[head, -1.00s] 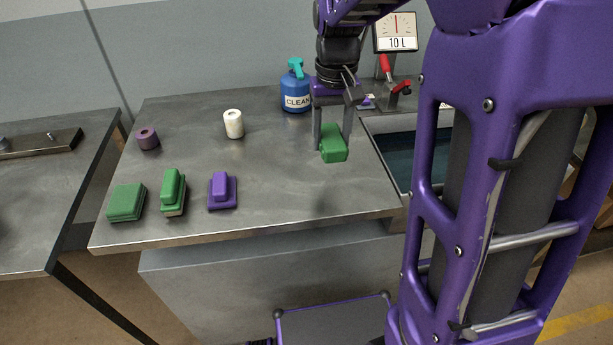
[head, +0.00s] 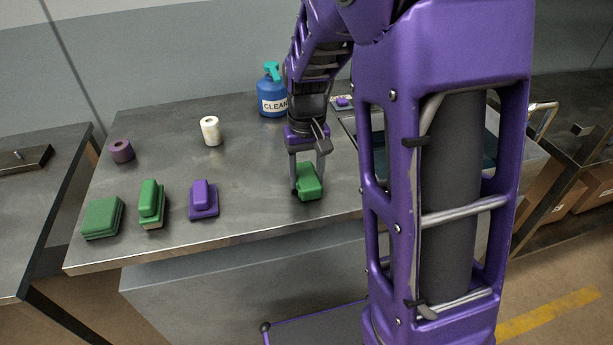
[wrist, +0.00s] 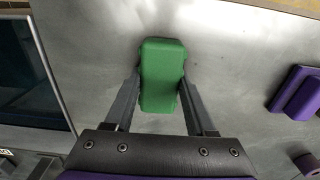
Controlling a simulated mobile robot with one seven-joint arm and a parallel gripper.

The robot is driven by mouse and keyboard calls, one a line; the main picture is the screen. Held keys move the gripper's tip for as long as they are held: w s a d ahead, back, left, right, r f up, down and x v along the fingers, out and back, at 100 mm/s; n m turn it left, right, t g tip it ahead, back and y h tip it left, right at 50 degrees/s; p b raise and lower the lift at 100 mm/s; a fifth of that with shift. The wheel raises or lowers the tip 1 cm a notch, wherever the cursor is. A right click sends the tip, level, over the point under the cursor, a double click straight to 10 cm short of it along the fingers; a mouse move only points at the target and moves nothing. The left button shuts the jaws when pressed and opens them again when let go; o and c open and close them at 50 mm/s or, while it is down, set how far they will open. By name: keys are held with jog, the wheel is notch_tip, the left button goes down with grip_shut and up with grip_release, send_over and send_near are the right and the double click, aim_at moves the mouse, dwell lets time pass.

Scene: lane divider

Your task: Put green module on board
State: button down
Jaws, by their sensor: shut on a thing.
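My gripper (head: 308,178) is shut on a green module (head: 309,188), a block with a raised middle, near the front edge of the table. In the wrist view the green module (wrist: 162,75) sits between the two fingers; I cannot tell whether it touches the table. At the left of the table stand a green square stack (head: 102,218), a green block on a pale-edged base (head: 150,204) and a purple stepped block (head: 203,200). I cannot tell which thing is the board.
A white roll (head: 210,131), a purple roll (head: 121,151) and a blue CLEAN bottle (head: 272,93) stand towards the back of the table (head: 250,160). A sunken basin shows in the wrist view (wrist: 25,75). The tabletop between the purple block and my gripper is clear.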

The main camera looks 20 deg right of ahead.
aim_at(307, 174)
jog(key=shift+f, duration=0.15)
jog(key=shift+c, duration=1.2)
grip_release()
notch_tip(307, 174, up, 12)
jog(key=p, duration=0.2)
jog(key=shift+r, duration=0.2)
